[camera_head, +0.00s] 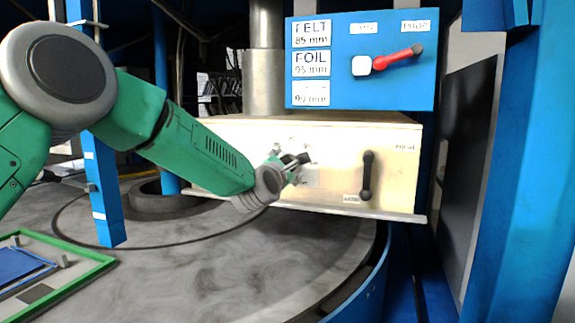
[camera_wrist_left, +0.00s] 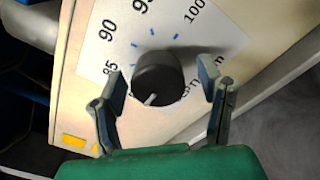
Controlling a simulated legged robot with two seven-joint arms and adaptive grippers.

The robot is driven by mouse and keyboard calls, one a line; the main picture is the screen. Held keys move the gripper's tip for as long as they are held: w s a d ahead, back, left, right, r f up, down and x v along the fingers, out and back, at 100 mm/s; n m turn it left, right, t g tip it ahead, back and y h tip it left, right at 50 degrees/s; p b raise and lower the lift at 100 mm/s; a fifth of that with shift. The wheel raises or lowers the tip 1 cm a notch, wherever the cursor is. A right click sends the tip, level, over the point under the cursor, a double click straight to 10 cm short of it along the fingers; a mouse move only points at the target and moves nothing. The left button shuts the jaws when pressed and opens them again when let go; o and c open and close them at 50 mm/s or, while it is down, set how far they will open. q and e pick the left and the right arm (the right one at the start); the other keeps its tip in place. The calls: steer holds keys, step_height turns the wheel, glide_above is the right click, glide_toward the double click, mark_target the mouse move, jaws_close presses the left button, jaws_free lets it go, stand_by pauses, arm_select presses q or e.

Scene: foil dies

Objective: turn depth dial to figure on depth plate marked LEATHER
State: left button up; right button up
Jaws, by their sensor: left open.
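The black round depth dial (camera_wrist_left: 157,78) shows in the left wrist view on a white scale plate (camera_wrist_left: 205,35) with figures 85, 90, 95 and 100. A pale mark on the dial's face points toward the bottom of that picture. My left gripper (camera_wrist_left: 163,88) is open, with one finger on each side of the dial; contact cannot be told. In the head view, the left gripper (camera_head: 296,166) is at the cream box front and hides the dial. The blue depth plate (camera_head: 395,92) reads FELT 85 mm, FOIL 95 mm, and a third line ending 90 mm, its name unreadable.
A red lever (camera_head: 398,57) sits on the blue plate, right of its figures. A dark handle (camera_head: 367,176) is on the cream box (camera_head: 410,175), right of my gripper. Below is a round grey table (camera_head: 220,260); a green-framed tray (camera_head: 98,265) lies at left.

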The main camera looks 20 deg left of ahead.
arm_select(q)
steer(key=shift+w+d, duration=0.1)
steer(key=shift+c, duration=0.4)
steer(key=c, duration=1.1)
steer(key=shift+o, duration=0.2)
steer(key=shift+a+f, duration=0.1)
steer(key=shift+a, duration=0.1)
